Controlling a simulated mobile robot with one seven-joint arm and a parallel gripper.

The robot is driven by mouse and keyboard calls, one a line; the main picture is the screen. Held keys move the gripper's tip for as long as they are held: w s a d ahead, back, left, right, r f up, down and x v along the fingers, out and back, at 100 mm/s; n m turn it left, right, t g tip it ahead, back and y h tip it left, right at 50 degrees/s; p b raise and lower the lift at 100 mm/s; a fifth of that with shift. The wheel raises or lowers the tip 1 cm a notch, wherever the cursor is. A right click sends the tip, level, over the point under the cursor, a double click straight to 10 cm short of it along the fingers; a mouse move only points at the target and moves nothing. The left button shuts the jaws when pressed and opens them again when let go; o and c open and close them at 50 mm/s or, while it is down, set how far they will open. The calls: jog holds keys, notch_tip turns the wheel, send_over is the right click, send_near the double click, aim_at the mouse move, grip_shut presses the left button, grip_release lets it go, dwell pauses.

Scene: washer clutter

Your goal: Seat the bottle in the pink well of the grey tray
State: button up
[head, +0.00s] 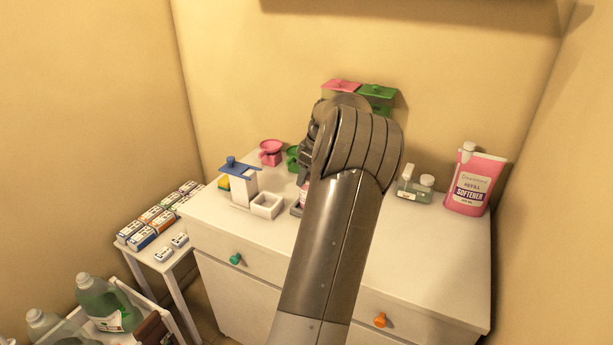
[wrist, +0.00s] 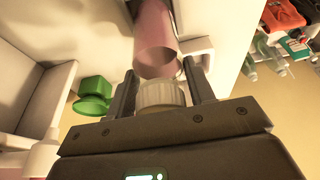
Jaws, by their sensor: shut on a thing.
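The bottle is pink with a white ribbed cap. In the wrist view its cap (wrist: 161,95) is between the two fingers of my gripper (wrist: 158,88), and its pink body (wrist: 154,35) extends away beyond them. In the head view a small pink and white part of the bottle (head: 304,192) shows at the left edge of my arm. A dark grey edge, seemingly the grey tray (head: 296,209), shows just below it. My arm hides most of the tray. I cannot make out the pink well, or whether the bottle touches the tray.
A blue-topped stand (head: 240,175), a white square box (head: 266,205) and a pink scale-like object (head: 270,152) are on the left of the white cabinet top (head: 430,240). The front right is clear.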

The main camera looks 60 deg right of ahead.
jog(key=shift+f, duration=0.55)
jog(key=o, duration=1.5)
jog(key=shift+c, duration=0.2)
jog(key=v, duration=1.2)
jog(key=shift+a, duration=0.1)
